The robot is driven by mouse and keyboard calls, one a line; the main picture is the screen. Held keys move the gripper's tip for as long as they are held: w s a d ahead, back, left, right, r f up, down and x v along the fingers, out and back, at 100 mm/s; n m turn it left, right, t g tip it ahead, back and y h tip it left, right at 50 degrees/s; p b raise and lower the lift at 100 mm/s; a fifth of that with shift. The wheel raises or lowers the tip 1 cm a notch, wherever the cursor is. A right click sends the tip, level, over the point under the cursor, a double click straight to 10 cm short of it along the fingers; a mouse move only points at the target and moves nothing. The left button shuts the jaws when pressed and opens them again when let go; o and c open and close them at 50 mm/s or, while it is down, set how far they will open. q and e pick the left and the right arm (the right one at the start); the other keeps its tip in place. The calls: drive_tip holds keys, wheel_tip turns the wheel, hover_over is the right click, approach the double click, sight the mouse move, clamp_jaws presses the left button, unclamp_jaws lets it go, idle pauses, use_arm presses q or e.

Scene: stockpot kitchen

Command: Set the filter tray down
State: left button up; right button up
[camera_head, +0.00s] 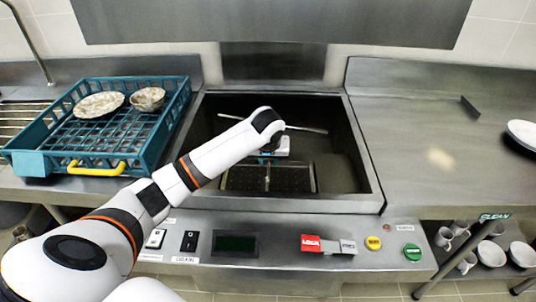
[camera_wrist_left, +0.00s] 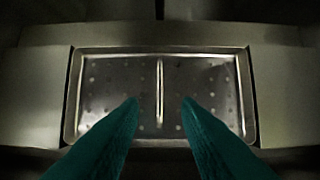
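The filter tray (camera_wrist_left: 205,95) is a shallow, perforated metal rectangle with a raised rim and a thin bar along its middle. In the head view the tray (camera_head: 291,178) lies low in the dark steel basin, partly hidden by my left arm. My left gripper (camera_head: 267,158) reaches down into the basin above the tray. In the left wrist view its two teal fingers (camera_wrist_left: 160,102) are apart, with the bar visible between their tips and clear space on both sides. The fingers hold nothing. My right gripper is not in view.
The basin rim (camera_head: 366,150) surrounds my left arm. A teal dish rack (camera_head: 170,125) with a plate and a bowl stands left. A control panel (camera_head: 275,262) with buttons runs along the front. The right counter (camera_head: 420,120) is mostly clear, with plates (camera_head: 524,131) at its edge.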

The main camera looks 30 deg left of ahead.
use_arm(q)
drive_tip(key=v, duration=0.3)
drive_tip(key=shift+s+r, duration=0.1)
drive_tip(key=shift+r, duration=0.1)
idle(0.7)
